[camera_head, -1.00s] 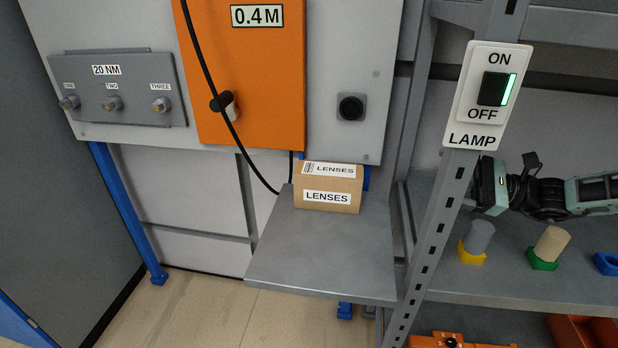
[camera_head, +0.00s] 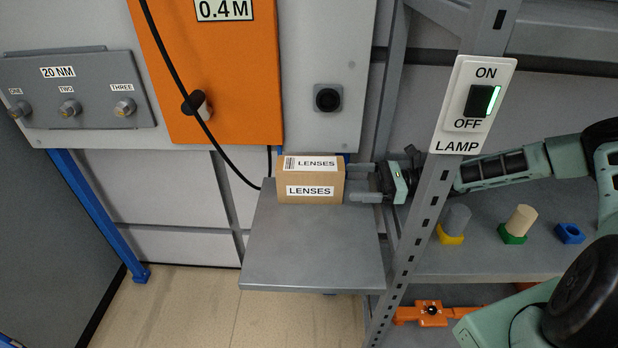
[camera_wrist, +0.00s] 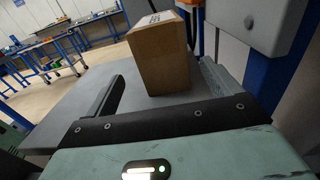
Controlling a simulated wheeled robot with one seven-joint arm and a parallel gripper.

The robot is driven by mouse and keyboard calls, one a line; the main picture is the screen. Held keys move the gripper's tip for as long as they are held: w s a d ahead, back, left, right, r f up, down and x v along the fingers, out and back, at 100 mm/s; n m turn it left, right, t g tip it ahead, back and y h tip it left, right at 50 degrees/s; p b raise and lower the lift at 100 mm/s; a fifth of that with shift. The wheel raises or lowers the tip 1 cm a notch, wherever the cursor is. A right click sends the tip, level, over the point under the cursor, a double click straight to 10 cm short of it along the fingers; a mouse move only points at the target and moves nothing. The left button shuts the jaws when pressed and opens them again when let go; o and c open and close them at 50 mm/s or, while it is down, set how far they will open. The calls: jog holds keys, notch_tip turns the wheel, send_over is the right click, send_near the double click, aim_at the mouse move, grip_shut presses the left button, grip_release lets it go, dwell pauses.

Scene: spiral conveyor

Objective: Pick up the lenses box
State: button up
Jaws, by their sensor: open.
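The lenses box (camera_head: 310,181) is a brown cardboard box with white LENSES labels on its top and front. It stands at the back of a grey shelf plate (camera_head: 310,262). My gripper (camera_head: 356,183) is open at the box's right side, level with it, its fingers pointing left. In the wrist view the box (camera_wrist: 161,58) stands ahead between the two spread fingers of my gripper (camera_wrist: 160,85), nearer the right finger. Whether a finger touches the box I cannot tell.
A slotted grey post (camera_head: 420,220) with the lamp switch (camera_head: 474,103) stands in front of my arm. A black cable (camera_head: 205,125) hangs left of the box. Coloured holders with pegs, one a tan peg (camera_head: 521,221), stand on the right shelf. The plate's front is clear.

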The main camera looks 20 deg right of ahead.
aim_at(322, 177)
jog(key=x, duration=0.4)
jog(key=shift+a, duration=0.1)
jog(key=x, duration=0.2)
jog(key=r+p+x, duration=0.1)
jog(key=x, duration=0.1)
jog(key=shift+w, duration=0.2)
jog(key=shift+w+a+f, duration=0.1)
jog(key=shift+w+a, duration=0.1)
jog(key=shift+a, duration=0.3)
jog(key=c, duration=1.3)
